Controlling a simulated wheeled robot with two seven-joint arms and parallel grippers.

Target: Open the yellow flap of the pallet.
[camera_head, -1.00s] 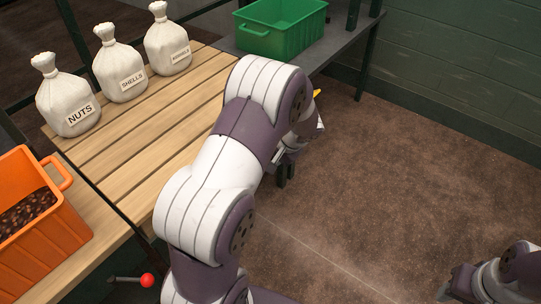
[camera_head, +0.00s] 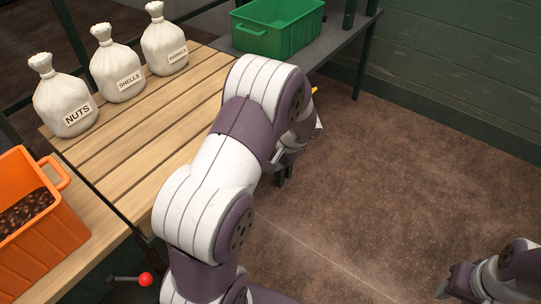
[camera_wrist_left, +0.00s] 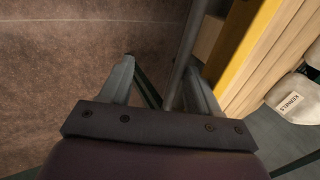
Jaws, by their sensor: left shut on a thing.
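The yellow flap (camera_wrist_left: 248,40) shows as a yellow edge beside wooden slats at the upper right of the left wrist view. In the head view only a small yellow tip (camera_head: 315,90) shows behind my left arm. My left gripper (camera_wrist_left: 160,64) is beside the yellow edge. A grey metal bar (camera_wrist_left: 188,45) runs between its fingers, close to the right one, and the gripper is shut on it. In the head view my left arm hides most of this gripper. My right gripper (camera_head: 453,284) is low at the right edge of the head view, away from the flap; its jaws are unclear.
Sacks marked NUTS (camera_head: 64,98), SHELLS (camera_head: 118,68) and KERNELS (camera_head: 165,42) stand on the slatted wooden table (camera_head: 150,125). An orange crate (camera_head: 55,240) is at left, a green crate (camera_head: 278,28) at back. A red knob (camera_head: 146,279) sits below the table. The floor at right is clear.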

